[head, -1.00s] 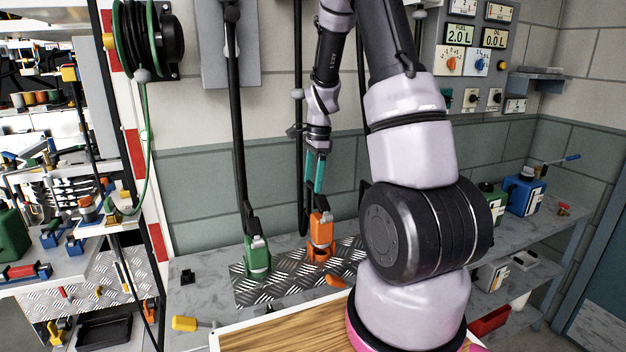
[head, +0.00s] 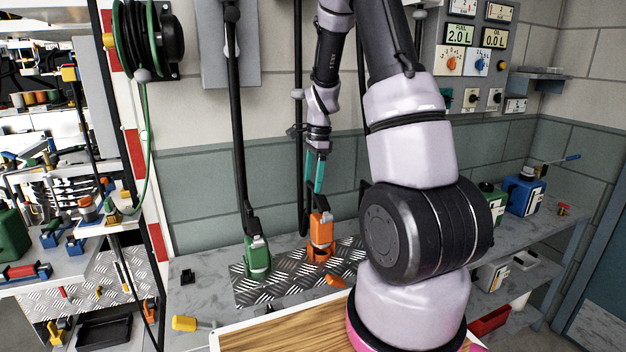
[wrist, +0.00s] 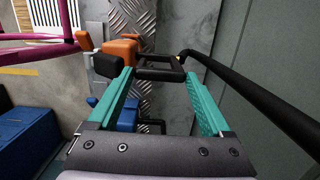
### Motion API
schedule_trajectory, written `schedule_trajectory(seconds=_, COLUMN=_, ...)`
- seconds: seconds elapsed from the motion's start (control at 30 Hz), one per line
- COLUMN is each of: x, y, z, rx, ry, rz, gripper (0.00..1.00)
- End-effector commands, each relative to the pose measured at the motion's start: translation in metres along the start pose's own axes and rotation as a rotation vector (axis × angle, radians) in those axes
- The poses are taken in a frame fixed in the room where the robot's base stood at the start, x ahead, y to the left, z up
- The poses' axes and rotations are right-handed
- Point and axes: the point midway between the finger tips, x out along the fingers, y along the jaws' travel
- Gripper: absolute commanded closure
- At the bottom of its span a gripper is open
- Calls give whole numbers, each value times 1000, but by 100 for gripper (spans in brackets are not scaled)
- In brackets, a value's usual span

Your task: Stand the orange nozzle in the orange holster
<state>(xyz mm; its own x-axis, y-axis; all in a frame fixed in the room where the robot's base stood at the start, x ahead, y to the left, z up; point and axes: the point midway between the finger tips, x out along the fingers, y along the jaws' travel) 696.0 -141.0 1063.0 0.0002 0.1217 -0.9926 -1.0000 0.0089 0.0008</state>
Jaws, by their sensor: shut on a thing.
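The orange nozzle (head: 321,228) is upright at the orange holster (head: 318,254) on the bench in the head view. Its lower end meets the holster; I cannot tell how deep it sits. My gripper (head: 317,190), with teal fingers, is directly above and shut on the nozzle's dark upper part. In the wrist view, the gripper (wrist: 160,74) has a black loop-like part of the nozzle (wrist: 158,74) between its fingertips. Orange parts (wrist: 122,50) show beyond the left finger; which belong to nozzle or holster is unclear.
A green nozzle (head: 257,258) stands to the left on the checker plate (head: 290,280). A black hose (head: 301,150) hangs beside my forearm and runs off right in the wrist view (wrist: 245,90). A yellow-handled tool (head: 185,323) lies on the bench at front left.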

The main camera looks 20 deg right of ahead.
Motion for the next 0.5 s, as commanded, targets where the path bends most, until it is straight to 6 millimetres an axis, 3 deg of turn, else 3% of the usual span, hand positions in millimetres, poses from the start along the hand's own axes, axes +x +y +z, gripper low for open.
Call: schedule_trajectory(seconds=0.5, x=11, y=0, z=-1, rx=0, ry=0, rz=0, gripper=100)
